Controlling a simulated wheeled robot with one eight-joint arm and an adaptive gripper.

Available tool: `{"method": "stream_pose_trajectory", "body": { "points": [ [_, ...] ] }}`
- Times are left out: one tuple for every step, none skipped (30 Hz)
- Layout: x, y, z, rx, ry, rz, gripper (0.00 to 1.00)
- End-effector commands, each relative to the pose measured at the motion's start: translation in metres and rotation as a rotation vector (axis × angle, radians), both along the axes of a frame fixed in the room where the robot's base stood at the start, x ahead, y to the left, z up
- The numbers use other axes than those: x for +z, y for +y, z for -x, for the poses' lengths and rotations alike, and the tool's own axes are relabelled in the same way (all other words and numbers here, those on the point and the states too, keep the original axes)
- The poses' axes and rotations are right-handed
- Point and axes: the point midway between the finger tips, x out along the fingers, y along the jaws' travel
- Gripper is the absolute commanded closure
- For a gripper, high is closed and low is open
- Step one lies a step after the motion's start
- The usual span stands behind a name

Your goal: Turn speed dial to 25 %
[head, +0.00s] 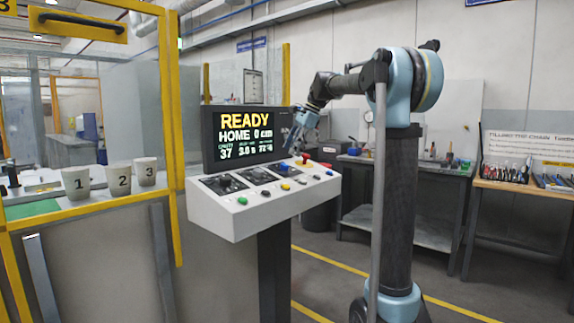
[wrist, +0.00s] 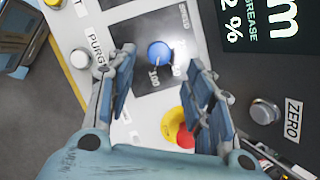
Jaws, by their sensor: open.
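A blue round dial (wrist: 160,53) sits on a dark plate in the wrist view, with a scale and a readable "100" mark beside it. My gripper (wrist: 162,64) is open and empty, with one finger on each side of the dial in the picture and visible gaps to both. I cannot tell how high the fingertips are above the panel. In the head view my gripper (head: 293,142) hangs above the right part of the sloping white control console (head: 240,222), in front of the screen's right edge.
A red button on a yellow base (wrist: 182,134) lies close to the right finger. A PURGE knob (wrist: 80,59) and a ZERO knob (wrist: 264,111) flank the dial. The screen (head: 241,135) reads READY and HOME. White cups (head: 76,182) stand behind the yellow frame at left.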

Motion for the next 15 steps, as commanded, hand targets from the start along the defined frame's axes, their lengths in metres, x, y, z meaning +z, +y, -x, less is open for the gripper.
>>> {"method": "stream_pose_trajectory", "body": {
  "points": [
    [-0.009,0.005,0.0,0.002,0.0,0.001,0.52],
    [-0.014,0.007,0.0,0.002,0.0,0.001,0.52],
    [-0.02,0.01,-0.001,0.002,0.0,0.001,0.52],
    [-0.024,0.012,-0.001,0.001,0.0,0.0,0.52],
    [-0.028,0.014,-0.002,0.001,0.0,0.0,0.52],
    [-0.034,0.017,-0.002,0.001,0.0,0.0,0.52],
    [-0.038,0.018,-0.002,0.001,0.0,0.0,0.52],
    [-0.041,0.02,-0.002,0.001,0.0,0.0,0.52],
    [-0.045,0.022,-0.003,0.001,0.0,0.0,0.52],
    [-0.048,0.024,-0.003,0.002,-0.001,0.0,0.52],
    [-0.051,0.025,-0.003,0.002,-0.001,0.0,0.52],
    [-0.054,0.026,-0.003,0.002,-0.001,0.0,0.52],
    [-0.056,0.027,-0.003,0.001,0.0,0.0,0.52],
    [-0.057,0.028,-0.003,0.001,0.0,0.0,0.52],
    [-0.059,0.029,-0.003,0.001,0.0,0.0,0.52]
  ]
}}
